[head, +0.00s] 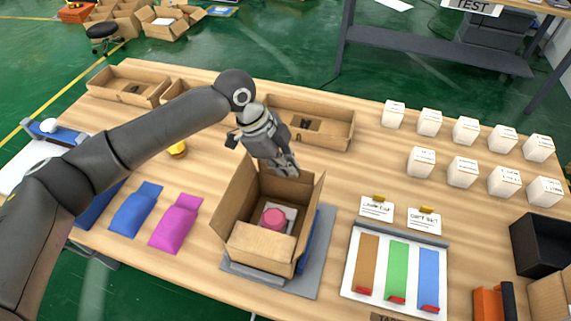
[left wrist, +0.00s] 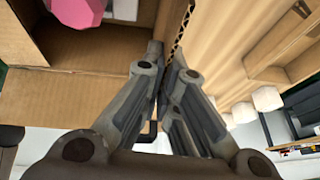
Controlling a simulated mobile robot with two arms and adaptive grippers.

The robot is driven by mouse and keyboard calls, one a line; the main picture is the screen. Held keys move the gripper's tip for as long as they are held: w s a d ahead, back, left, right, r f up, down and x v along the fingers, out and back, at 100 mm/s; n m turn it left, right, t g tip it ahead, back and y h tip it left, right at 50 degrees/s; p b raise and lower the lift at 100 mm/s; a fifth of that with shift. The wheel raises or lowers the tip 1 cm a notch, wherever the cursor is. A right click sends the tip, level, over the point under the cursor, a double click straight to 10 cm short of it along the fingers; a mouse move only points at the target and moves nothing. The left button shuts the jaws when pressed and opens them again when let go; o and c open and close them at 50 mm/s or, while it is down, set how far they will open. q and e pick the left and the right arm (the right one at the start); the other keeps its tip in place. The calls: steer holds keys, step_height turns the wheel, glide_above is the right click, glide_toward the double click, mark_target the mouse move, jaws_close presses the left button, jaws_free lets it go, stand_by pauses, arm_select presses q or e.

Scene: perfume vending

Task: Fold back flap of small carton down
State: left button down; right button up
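The small carton (head: 258,241) stands open at the front middle of the table, with a pink-red round item (head: 274,219) on a grey piece inside. Its side flaps stand up and its front flap leans outward. My left gripper (head: 290,170) points down at the carton's back edge and hides part of the back flap. In the left wrist view the two fingers (left wrist: 166,55) are close together. A corrugated cardboard edge (left wrist: 181,28) runs up to the fingertips; I cannot tell whether they pinch it. The pink item (left wrist: 76,10) shows at the top left. My right gripper is not in view.
The carton sits on a grey mat (head: 318,270). Blue and magenta pouches (head: 176,222) lie to its left. A tray with coloured strips (head: 355,303) lies to its right. Open boxes (head: 335,123) stand behind, and several white cubes (head: 430,122) fill the back right.

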mark_target(294, 181)
arm_select(q)
steer(key=shift+s, duration=0.1)
steer(key=t, duration=0.1)
steer(key=s+t+h+b, duration=0.1)
steer(key=t, duration=0.1)
steer(key=s+a+f+m+t+h, duration=0.1)
steer(key=t, duration=0.1)
steer(key=shift+s, duration=0.1)
steer(key=shift+s+f+t+h+b, duration=0.1)
steer(key=shift+s+t+h+b, duration=0.1)
steer(key=shift+t+h+b, duration=0.25)
stand_by(0.4)
steer(key=c, duration=1.7)
jaws_free()
steer(key=shift+a, duration=0.1)
